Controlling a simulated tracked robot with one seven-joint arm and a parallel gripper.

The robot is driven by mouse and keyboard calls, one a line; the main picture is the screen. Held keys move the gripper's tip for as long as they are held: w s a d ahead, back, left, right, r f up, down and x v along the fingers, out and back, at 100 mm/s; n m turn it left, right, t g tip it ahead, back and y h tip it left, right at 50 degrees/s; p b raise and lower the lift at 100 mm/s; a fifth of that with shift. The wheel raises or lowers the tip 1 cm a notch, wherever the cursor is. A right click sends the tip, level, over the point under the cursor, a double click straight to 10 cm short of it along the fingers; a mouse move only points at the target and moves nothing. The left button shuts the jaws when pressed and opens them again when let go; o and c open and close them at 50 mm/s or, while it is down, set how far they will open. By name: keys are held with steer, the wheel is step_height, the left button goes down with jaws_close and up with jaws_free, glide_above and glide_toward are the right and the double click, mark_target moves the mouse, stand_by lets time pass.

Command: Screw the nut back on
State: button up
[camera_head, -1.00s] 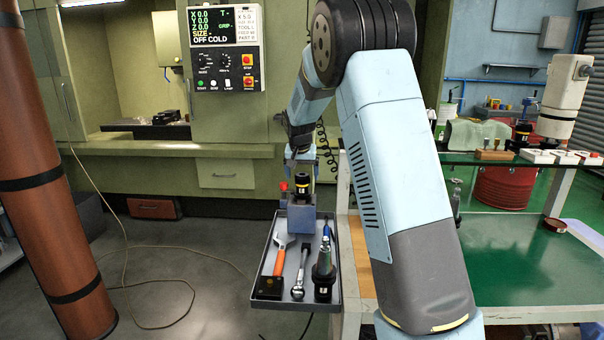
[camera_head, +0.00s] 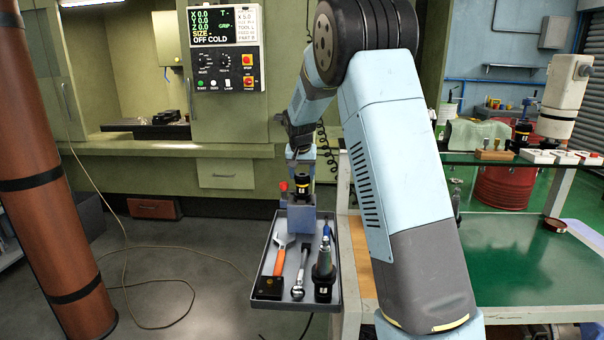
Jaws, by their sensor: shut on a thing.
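My gripper (camera_head: 300,156) points down over the tool holder (camera_head: 303,182), a dark upright cylinder with a yellow ring. The holder stands in a grey-blue block fixture (camera_head: 302,214) at the back of the tray. The gripper is shut on the nut at the top of the holder. The nut is mostly hidden by the fingers and too small to make out. I cannot tell how the nut sits on the thread.
The tray (camera_head: 339,277) in front holds an orange-handled spanner (camera_head: 280,258), a ratchet (camera_head: 300,275) and another tool holder (camera_head: 323,272). A small red knob (camera_head: 284,187) is left of the fixture. A green-topped cart (camera_head: 500,250) stands right; a machine panel (camera_head: 226,50) is behind.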

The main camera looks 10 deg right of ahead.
steer(key=shift+c, duration=1)
steer(key=m, duration=0.2)
steer(key=m+g+h, duration=0.1)
steer(key=m, duration=0.2)
steer(key=shift+w+a+h, duration=0.1)
steer(key=shift+a+h, duration=0.1)
steer(key=shift+h, duration=0.1)
steer(key=shift+m, duration=0.5)
steer(key=m+g, duration=0.1)
steer(key=m, duration=0.2)
steer(key=m+g+h, duration=0.1)
steer(key=m, duration=0.1)
steer(key=shift+w+m, duration=0.1)
steer(key=shift+m, duration=0.3)
steer(key=m+g, duration=0.1)
steer(key=m, duration=0.2)
steer(key=m+g, duration=0.1)
steer(key=m, duration=0.2)
steer(key=shift+w+f+g, duration=0.1)
steer(key=shift+w+g, duration=0.05)
steer(key=shift+g, duration=0.15)
